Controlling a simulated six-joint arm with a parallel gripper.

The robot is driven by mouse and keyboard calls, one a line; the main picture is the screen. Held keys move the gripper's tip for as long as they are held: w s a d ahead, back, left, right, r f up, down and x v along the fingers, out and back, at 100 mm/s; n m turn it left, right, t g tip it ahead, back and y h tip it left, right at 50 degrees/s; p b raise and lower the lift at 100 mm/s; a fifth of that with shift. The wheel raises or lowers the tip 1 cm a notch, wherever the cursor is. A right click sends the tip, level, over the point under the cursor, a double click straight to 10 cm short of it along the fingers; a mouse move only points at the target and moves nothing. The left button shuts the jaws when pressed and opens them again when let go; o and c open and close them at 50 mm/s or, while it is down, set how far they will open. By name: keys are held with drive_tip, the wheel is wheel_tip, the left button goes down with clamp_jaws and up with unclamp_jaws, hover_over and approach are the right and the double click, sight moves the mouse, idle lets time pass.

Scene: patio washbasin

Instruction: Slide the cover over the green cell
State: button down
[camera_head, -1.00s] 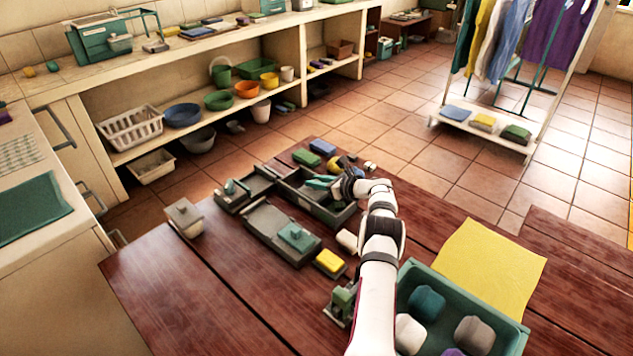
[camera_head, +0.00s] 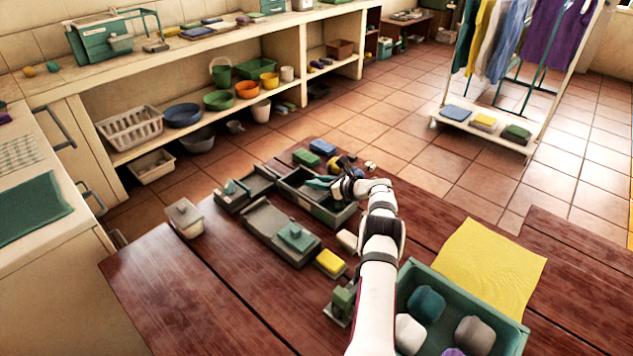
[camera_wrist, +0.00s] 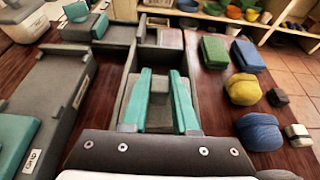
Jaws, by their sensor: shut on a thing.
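My gripper (camera_head: 318,183) reaches into a dark grey open box (camera_head: 345,216) at the back middle of the table. In the wrist view its two teal fingers (camera_wrist: 162,82) stand between the box walls, closed on a grey piece (camera_wrist: 158,98). Most of that piece is hidden, so I cannot tell its full shape. Green shows inside the box in the head view, partly behind the gripper.
A yellow block (camera_head: 330,261) and a pale block (camera_head: 347,240) lie near the front tray. Green (camera_wrist: 215,52), blue (camera_wrist: 248,56) and yellow (camera_wrist: 242,88) pieces lie right of the box. A lidded container (camera_head: 185,217) stands left. A yellow cloth (camera_head: 487,265) lies right.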

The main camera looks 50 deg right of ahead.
sight(327, 196)
drive_tip(key=s, duration=0.4)
idle(0.3)
drive_tip(key=c, duration=0.7)
unclamp_jaws()
drive_tip(key=v, duration=1.6)
